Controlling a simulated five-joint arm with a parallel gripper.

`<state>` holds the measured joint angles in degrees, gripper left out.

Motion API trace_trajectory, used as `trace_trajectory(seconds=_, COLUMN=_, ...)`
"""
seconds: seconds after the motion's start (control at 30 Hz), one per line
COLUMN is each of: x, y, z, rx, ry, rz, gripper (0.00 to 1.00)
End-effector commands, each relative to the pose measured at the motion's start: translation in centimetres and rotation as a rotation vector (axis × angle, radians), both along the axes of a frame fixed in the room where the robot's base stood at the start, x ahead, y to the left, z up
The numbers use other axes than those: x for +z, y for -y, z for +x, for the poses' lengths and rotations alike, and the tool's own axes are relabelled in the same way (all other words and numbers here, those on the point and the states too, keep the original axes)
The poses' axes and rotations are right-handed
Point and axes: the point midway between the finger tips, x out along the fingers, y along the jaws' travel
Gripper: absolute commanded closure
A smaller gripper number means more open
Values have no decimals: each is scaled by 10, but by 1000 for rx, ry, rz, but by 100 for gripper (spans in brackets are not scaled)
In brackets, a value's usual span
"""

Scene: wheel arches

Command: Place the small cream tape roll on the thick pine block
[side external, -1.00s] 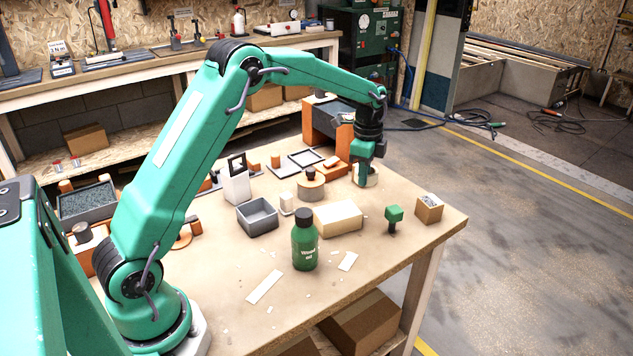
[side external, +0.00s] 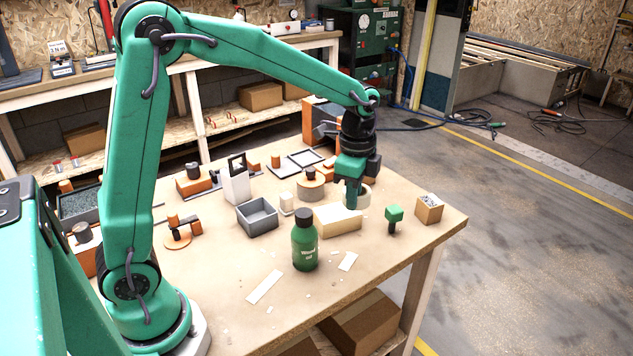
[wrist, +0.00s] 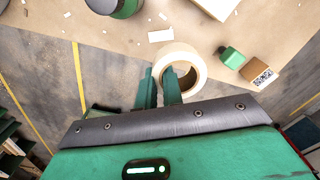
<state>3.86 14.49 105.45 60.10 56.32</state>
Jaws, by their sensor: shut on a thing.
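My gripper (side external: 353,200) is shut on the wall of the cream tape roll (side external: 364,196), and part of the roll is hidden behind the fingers. In the wrist view, the roll (wrist: 189,55) has its hole facing the camera. One finger of my gripper (wrist: 160,78) is in the hole and the other is outside. The thick pine block (side external: 338,222) lies just to the near left of the roll in the side view, its top bare. A corner of the block (wrist: 218,6) shows at the top of the wrist view. I cannot tell how high the roll is above the table.
A green bottle (side external: 305,245) stands in front of the block. A green knobbed piece (side external: 393,216) and a small cardboard box (side external: 429,208) stand to the right.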

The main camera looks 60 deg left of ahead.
Motion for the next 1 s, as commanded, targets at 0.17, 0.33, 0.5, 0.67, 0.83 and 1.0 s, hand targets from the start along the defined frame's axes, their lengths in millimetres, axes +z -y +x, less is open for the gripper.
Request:
trace_trajectory(seconds=0.17, x=0, y=1, z=-2, rx=0, ry=0, rz=0, gripper=100)
trace_trajectory(seconds=0.33, x=-3, y=-5, z=0, rx=3, ry=0, rz=0, gripper=100)
trace_trajectory(seconds=0.5, x=-15, y=-22, z=7, rx=5, ry=-2, rz=0, gripper=100)
trace_trajectory(seconds=0.67, x=-30, y=-46, z=16, rx=5, ry=-1, rz=0, gripper=100)
trace_trajectory(seconds=0.83, x=-47, y=-72, z=26, rx=4, ry=-2, rz=0, gripper=100)
trace_trajectory(seconds=1.0, x=-61, y=-95, z=35, rx=4, ry=0, rz=0, gripper=100)
